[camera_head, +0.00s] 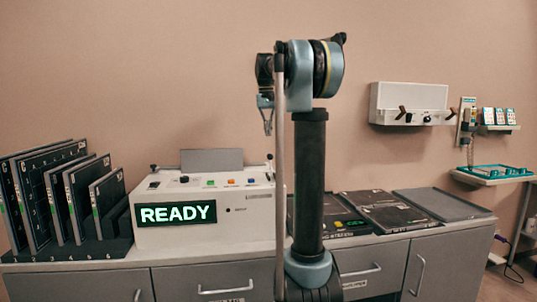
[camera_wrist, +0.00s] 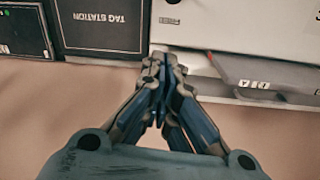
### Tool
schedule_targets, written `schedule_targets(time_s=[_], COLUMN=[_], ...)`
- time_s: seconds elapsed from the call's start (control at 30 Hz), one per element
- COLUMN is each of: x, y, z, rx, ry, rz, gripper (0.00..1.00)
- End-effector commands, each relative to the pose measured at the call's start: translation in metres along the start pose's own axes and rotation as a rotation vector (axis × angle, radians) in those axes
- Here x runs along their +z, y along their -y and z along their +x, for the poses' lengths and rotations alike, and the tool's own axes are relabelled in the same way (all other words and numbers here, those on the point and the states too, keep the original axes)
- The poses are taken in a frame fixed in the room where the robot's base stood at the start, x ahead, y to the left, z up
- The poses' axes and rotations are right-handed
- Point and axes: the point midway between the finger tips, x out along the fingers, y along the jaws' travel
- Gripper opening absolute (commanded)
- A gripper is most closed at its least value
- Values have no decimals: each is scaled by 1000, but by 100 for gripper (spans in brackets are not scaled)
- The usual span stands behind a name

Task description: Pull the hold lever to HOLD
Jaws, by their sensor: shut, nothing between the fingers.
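A white console (camera_head: 258,221) stands on the counter, with a green-white READY display (camera_head: 178,213) on its front. A small dark-tipped lever (camera_head: 270,158) rises at the right end of its top, and a similar dark knob (camera_head: 153,168) is at the left end. I cannot read which is the hold lever. My gripper (camera_head: 267,130) hangs in the air above the console's right end, pointing down. In the wrist view my gripper (camera_wrist: 158,62) has its fingers together and empty. I cannot identify the lever in the wrist view.
A rack of dark cassettes (camera_head: 70,195) stands left of the console. A dark box labelled TAG STATION (camera_wrist: 100,27) shows upside down in the wrist view. Flat dark panels (camera_head: 395,217) lie on the counter at right. A white wall unit (camera_head: 408,103) hangs behind. My arm hides part of the console's right side.

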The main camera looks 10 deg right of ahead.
Motion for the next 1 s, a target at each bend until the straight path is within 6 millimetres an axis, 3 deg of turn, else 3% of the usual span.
schedule_targets(time_s=[0.27, 0.8, 1.0], x=[0, 1, 25], y=[-1, -1, -1], z=[14, 103, 92], rx=[0, 0, 0], ry=[0, 0, 0], rz=[1, 1, 1], gripper=[0, 0, 0])
